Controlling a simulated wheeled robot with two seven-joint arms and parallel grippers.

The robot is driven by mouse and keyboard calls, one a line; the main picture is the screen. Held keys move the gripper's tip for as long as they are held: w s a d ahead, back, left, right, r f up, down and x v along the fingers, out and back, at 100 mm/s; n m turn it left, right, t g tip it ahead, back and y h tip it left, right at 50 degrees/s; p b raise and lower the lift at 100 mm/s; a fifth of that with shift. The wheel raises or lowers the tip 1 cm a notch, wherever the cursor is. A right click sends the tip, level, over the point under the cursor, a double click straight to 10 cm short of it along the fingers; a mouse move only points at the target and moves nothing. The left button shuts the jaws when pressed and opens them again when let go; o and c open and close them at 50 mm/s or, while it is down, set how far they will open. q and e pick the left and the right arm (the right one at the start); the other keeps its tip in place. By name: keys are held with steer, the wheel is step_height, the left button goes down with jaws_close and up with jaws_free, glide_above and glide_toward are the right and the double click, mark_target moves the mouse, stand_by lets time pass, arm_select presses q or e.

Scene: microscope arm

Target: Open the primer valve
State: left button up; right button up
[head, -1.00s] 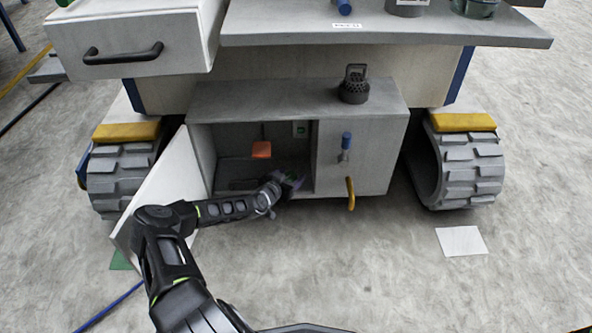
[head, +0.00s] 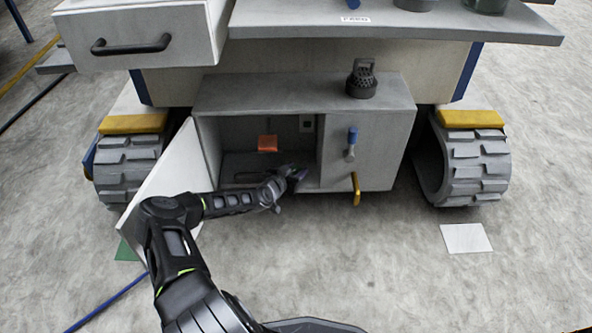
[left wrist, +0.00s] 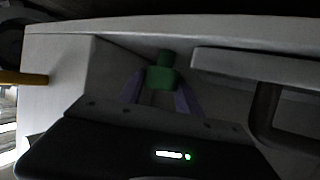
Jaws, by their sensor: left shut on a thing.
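My left gripper (head: 297,174) reaches into the low open compartment of the grey cabinet (head: 302,92), near its right inner wall. In the left wrist view, its two purple fingers (left wrist: 160,98) are shut on a small green knob-like part (left wrist: 161,77), which sits close to grey cabinet walls. The knob is small and dark in the head view. A blue-topped lever (head: 351,138) and a yellow handle (head: 356,188) are on the closed panel to the right. I cannot tell by label which part is the primer valve. My right gripper is not in view.
The cabinet's white door (head: 165,185) hangs open at the left, beside my left arm. An orange piece (head: 267,143) hangs inside the compartment. A dark perforated fitting (head: 361,78) stands on top. Tracked wheels (head: 477,165) flank the cabinet; the floor in front is mostly clear.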

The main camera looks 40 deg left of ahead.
arm_select(q)
steer(key=shift+d+r+n+y+p, duration=0.1)
steer(key=shift+r+n+y+p, duration=0.25)
steer(key=shift+p, duration=0.65)
steer(key=n+g+y+p, duration=0.1)
steer(key=n+y+p, duration=0.1)
steer(key=y+p, duration=0.1)
steer(key=shift+w+d+p, duration=0.1)
steer(key=shift+p, duration=0.6)
jaws_close()
steer(key=shift+f+n+g+y+p, duration=0.15)
steer(key=shift+n+g+y+p, duration=0.25)
steer(key=shift+n+y, duration=0.45)
steer(key=shift+f+n+g+y, duration=0.15)
steer(key=shift+n+g+y, duration=0.35)
steer(key=shift+n+y, duration=0.4)
jaws_free()
steer(key=shift+a+n+g+y+b, duration=0.25)
steer(key=shift+n+g+y+b, duration=0.3)
steer(key=shift+n+g+y, duration=0.75)
steer(key=shift+h, duration=0.3)
jaws_close()
steer(key=o, duration=1.4)
jaws_free()
steer(key=shift+c, duration=0.2)
